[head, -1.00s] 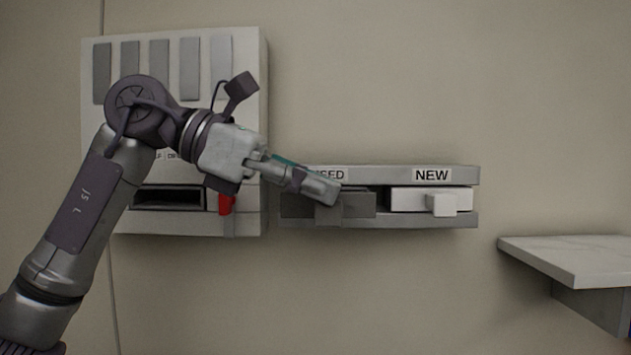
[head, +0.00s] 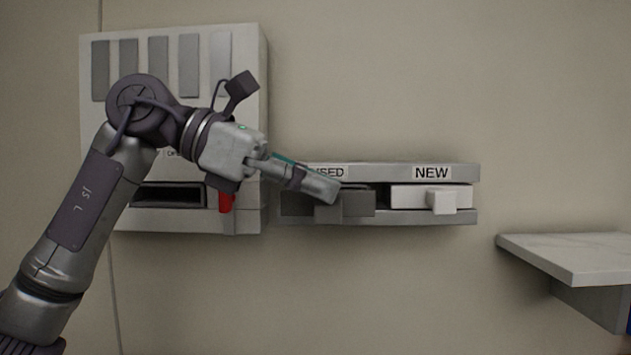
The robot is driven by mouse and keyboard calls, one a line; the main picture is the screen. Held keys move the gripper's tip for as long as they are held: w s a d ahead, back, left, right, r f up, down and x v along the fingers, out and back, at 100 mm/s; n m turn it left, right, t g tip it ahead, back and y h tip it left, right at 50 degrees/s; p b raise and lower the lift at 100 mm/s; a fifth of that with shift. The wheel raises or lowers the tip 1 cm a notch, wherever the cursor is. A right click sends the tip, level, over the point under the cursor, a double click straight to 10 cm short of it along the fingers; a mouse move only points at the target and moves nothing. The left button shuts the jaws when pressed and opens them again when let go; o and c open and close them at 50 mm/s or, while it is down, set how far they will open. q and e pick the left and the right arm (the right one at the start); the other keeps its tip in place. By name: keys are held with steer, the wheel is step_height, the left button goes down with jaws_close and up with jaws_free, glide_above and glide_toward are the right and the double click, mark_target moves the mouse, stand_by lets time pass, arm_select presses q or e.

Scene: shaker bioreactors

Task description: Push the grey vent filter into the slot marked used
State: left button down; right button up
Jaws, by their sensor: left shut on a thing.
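The grey vent filter (head: 358,202) sits in the left slot of the wall rack (head: 390,219), under the label that reads USED, partly covered by my gripper. Its block-shaped handle (head: 327,214) faces out. My left gripper (head: 328,190) reaches in from the left and is shut on the grey vent filter at its handle; the exact contact is partly hidden by the fingers. A white filter (head: 418,196) with a white handle sits in the right slot under the NEW label (head: 431,172). My right gripper is out of view.
A light wall-mounted unit (head: 256,120) with grey strips, a dark opening (head: 168,196) and a red lever (head: 225,202) stands left of the rack, behind my arm. A pale shelf (head: 570,255) juts out at the lower right. The wall between is bare.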

mark_target(355, 195)
arm_select(q)
steer(key=shift+w+p, duration=0.15)
steer(key=shift+p, duration=0.15)
stand_by(0.4)
steer(key=shift+w+p, duration=0.5)
steer(key=shift+w, duration=0.1)
stand_by(0.4)
steer(key=shift+w+p, duration=1.35)
stand_by(1.1)
steer(key=shift+w+p, duration=0.35)
steer(key=shift+w, duration=0.3)
stand_by(0.7)
steer(key=c, duration=1.2)
jaws_free()
